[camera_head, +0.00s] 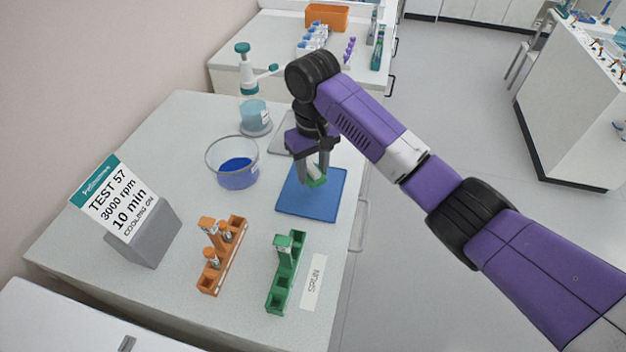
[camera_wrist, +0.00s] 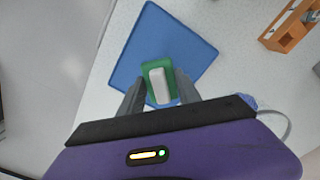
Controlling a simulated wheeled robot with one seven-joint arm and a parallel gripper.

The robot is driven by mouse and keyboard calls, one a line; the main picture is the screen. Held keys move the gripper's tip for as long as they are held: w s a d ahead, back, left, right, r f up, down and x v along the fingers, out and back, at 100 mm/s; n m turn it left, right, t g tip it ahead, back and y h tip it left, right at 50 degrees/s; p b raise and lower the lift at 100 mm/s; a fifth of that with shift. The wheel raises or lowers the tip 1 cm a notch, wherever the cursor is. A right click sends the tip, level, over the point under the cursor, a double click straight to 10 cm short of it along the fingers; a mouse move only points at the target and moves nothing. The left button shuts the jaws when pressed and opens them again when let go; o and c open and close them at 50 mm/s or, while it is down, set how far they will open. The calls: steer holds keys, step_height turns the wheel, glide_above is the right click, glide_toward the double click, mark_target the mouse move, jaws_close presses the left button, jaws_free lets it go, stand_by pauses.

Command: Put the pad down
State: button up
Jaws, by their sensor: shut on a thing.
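The pad (camera_head: 316,178) is a small block with a green underside and a pale top, held in my gripper (camera_head: 313,170). In the wrist view the pad (camera_wrist: 159,82) sits between the two grey fingers, which are shut on it. A flat blue mat (camera_head: 312,203) lies on the bench below the gripper. The mat (camera_wrist: 185,45) also lies behind the pad in the wrist view. The pad appears over the mat; the gap between them is hard to judge.
An orange tube rack (camera_head: 222,258) and a green rack (camera_head: 287,272) stand at the front, beside a SPUN label (camera_head: 312,284). A glass bowl with blue contents (camera_head: 236,174), a dispenser bottle (camera_head: 255,116) and a sign (camera_head: 120,205) stand left. The mat's front part is clear.

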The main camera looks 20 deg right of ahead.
mark_target(313, 182)
steer(key=shift+f, duration=2.05)
steer(key=shift+f, duration=0.1)
steer(key=o, duration=1.3)
step_height(313, 182, up, 12)
steer(key=shift+r+p, duration=0.1)
steer(key=shift+p, duration=0.2)
